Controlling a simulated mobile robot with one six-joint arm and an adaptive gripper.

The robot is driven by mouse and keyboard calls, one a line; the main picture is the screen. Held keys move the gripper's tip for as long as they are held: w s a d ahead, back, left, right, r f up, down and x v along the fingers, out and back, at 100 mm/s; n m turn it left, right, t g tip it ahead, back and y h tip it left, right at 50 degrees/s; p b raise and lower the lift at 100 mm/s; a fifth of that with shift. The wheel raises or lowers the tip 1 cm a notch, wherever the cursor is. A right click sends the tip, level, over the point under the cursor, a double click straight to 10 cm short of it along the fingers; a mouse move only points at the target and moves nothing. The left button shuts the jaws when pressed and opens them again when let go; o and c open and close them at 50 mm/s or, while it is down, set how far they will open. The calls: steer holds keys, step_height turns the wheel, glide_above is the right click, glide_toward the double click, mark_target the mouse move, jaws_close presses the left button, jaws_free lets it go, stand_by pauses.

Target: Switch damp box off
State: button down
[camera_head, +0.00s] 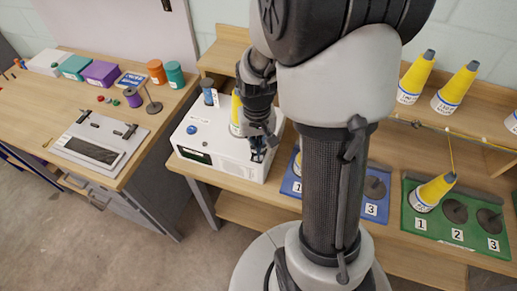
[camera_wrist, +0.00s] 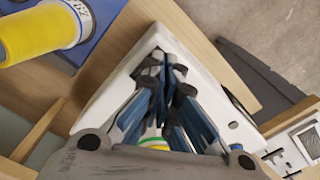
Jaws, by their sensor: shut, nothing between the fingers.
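The damp box is a white box (camera_head: 218,150) on the wooden bench in the head view. A blue round knob (camera_head: 192,130) sits on its top at the left, and a dark panel is on its front. A yellow cone (camera_head: 236,115) stands at its top, partly hidden by my arm. My gripper (camera_head: 258,152) points down over the box's right end, fingers together and empty. In the wrist view my gripper (camera_wrist: 168,68) is over the white box (camera_wrist: 120,85), close to its top. Whether it touches the box, and any switch beneath the fingers, I cannot tell.
A blue mat (camera_head: 291,187) and a green mat (camera_head: 435,232) with numbered spots lie to the right. Yellow cones (camera_head: 416,77) stand on the back shelf. A left bench holds a grey board (camera_head: 98,140), spools and boxes.

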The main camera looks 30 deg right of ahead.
steer(key=shift+r+p, duration=2.1)
steer(key=shift+r, duration=0.65)
steer(key=shift+a+r, duration=0.1)
steer(key=shift+r, duration=0.05)
steer(key=s+a+r+n+t, duration=0.2)
steer(key=s+a+r, duration=0.3)
steer(key=r, duration=0.4)
steer(key=s+a+r+n+t, duration=0.2)
steer(key=s+a+r, duration=0.3)
steer(key=s+r, duration=0.3)
steer(key=shift+s+a+r+t, duration=0.25)
steer(key=shift+s+r+t, duration=0.05)
steer(key=shift+r, duration=0.05)
steer(key=shift+w+n, duration=0.15)
steer(key=shift+n, duration=0.15)
